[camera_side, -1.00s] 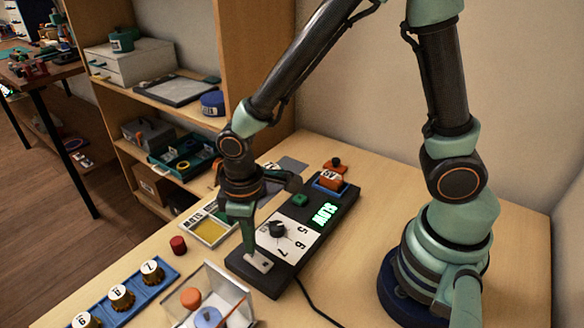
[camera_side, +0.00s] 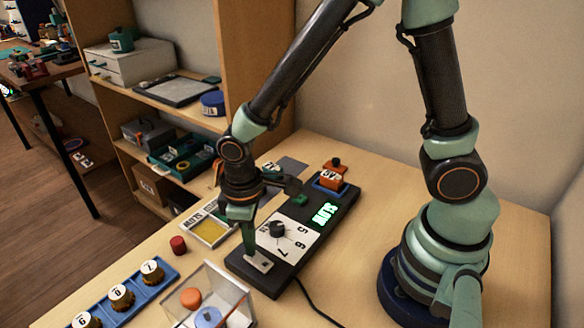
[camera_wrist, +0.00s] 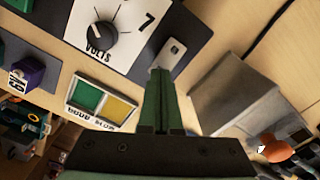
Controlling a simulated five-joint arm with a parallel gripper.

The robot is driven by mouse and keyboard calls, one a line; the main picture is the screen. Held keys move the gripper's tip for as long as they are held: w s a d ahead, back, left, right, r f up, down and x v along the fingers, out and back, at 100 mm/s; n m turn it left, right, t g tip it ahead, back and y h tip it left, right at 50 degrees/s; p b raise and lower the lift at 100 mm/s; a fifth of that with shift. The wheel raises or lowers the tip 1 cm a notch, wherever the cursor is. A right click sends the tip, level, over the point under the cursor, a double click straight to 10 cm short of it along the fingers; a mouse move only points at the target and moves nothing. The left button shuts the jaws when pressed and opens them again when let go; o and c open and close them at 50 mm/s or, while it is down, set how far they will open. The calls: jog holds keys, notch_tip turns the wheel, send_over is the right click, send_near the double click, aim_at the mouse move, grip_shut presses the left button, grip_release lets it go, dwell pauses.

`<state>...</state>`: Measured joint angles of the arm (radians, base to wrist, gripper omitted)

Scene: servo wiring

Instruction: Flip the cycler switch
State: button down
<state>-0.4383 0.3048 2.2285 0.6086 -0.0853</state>
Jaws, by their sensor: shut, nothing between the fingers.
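The cycler (camera_side: 318,238) is a long black box lying on the wooden table, with a lit green display (camera_side: 325,214), a dial knob (camera_side: 277,229) on a white scale and a pale switch plate (camera_side: 261,263) at its near end. My gripper (camera_side: 250,251) is shut and empty, pointing down, its fingertips at the switch plate's edge. In the wrist view, the shut fingertips (camera_wrist: 160,73) lie beside the switch plate (camera_wrist: 174,48), with the dial knob (camera_wrist: 101,37) to the left. I cannot tell whether the tips touch the switch.
A clear box (camera_side: 239,293) with an orange piece and a blue piece stands close in front of the cycler. A tray with a yellow pad (camera_side: 210,230), a red cap (camera_side: 178,245) and a blue rack (camera_side: 137,299) lie to the left. A black cable (camera_side: 316,308) runs forward.

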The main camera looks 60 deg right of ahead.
jog(key=shift+f, duration=0.6)
dwell(0.3)
jog(key=shift+r, duration=3.55)
jog(key=s+d+r+m+t, duration=0.1)
jog(key=d+r+m+t, duration=0.4)
jog(key=d+r, duration=0.8)
jog(key=shift+s+d+r+m+t, duration=0.35)
jog(key=shift+d+m, duration=0.15)
jog(key=shift+d, duration=0.1)
